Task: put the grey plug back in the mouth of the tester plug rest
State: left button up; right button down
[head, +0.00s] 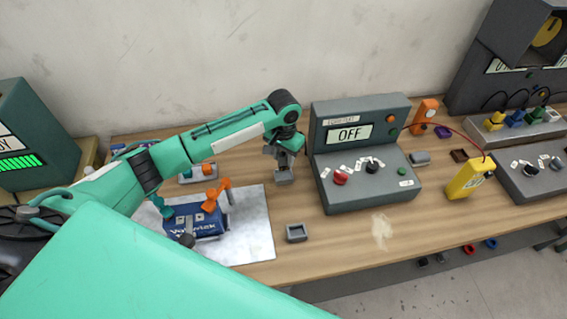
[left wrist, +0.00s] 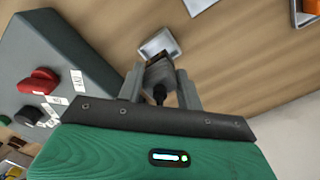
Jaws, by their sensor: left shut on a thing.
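My left gripper (head: 284,168) is above the table, just left of the grey tester. It is shut on the grey plug (head: 284,178), which hangs below the fingers. In the left wrist view the plug (left wrist: 158,76) sits between the two fingers of the gripper (left wrist: 160,84), with a black stub behind it. A small grey square holder with an open top, apparently the tester plug rest (head: 297,240), stands near the table's front edge. It also shows in the left wrist view (left wrist: 146,52), beyond the plug, partly hidden by it. My right gripper is not in view.
The tester (head: 361,180) reads OFF and has red and black knobs. A yellow meter (head: 468,178) stands right. The wood between mat and tester is mostly clear.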

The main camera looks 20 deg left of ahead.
aim_at(284, 166)
pick_arm(q)
notch_tip(284, 166, down, 4)
jog(key=shift+r+p, duration=0.1)
jog(key=shift+p, duration=0.4)
jog(key=shift+f, duration=0.6)
jog(key=o, duration=1.1)
jog(key=shift+f, duration=0.15)
jog(key=shift+c, duration=0.2)
notch_tip(284, 166, up, 12)
jog(key=b, duration=0.2)
jog(key=shift+r+b, duration=0.2)
jog(key=shift+b, duration=0.15)
jog(key=shift+f, duration=0.1)
